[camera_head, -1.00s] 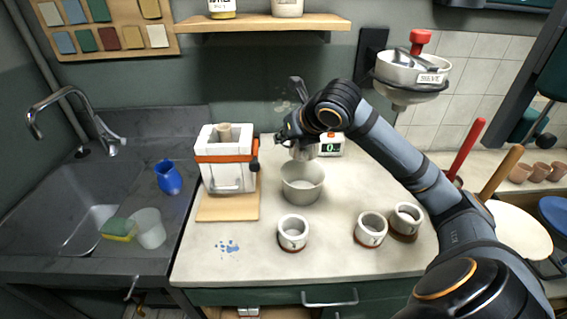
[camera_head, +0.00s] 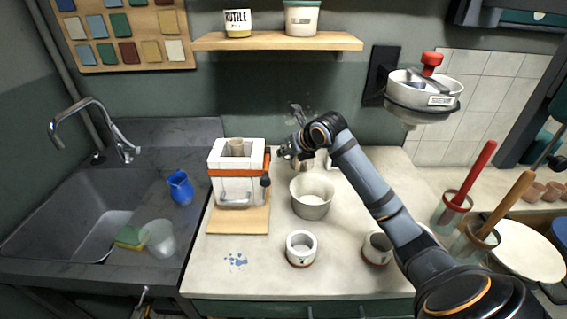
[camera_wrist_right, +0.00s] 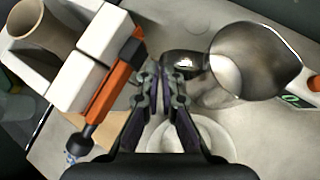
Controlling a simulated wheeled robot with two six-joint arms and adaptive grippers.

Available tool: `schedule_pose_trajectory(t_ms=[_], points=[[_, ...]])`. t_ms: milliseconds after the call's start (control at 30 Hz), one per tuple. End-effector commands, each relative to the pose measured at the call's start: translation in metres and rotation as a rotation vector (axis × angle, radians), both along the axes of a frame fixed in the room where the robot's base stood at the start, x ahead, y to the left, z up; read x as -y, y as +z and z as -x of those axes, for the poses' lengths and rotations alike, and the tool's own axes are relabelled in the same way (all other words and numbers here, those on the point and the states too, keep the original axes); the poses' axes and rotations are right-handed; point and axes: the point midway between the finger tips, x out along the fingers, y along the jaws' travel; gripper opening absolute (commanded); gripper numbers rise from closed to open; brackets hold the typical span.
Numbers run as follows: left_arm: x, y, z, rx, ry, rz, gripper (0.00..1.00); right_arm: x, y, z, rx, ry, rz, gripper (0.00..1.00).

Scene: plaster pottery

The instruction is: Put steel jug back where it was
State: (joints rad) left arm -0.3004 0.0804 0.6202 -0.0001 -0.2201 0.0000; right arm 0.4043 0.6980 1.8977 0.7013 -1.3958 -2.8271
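The steel jug (camera_wrist_right: 255,62) is shiny metal and shows in the right wrist view just right of my fingers, its handle toward them. My right gripper (camera_wrist_right: 165,78) has its fingers close together at the handle and appears shut on it; the fingertips partly hide the contact. In the head view my right gripper (camera_head: 290,150) is behind the pale bowl (camera_head: 311,197), with part of the jug (camera_head: 304,164) showing beneath the wrist. I cannot tell whether the jug touches the counter. My left gripper is not in view.
A white block mould with an orange strap (camera_head: 238,172) stands on a wooden board (camera_head: 238,221) to the left. A scale display (camera_wrist_right: 290,100) is beside the jug. White cups (camera_head: 301,248) stand in front.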

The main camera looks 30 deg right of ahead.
Motion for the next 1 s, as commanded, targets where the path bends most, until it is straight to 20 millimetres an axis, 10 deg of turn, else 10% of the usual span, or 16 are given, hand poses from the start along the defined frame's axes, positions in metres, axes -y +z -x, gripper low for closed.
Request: schedule_pose_trajectory(t_ms=[300,1000], points=[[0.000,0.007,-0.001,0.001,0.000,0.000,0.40,0.014,-0.042,-0.032,0.000,-0.001,0.001,0.00],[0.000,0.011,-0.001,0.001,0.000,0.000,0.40,0.017,-0.084,-0.038,-0.002,-0.001,0.001,0.10]])
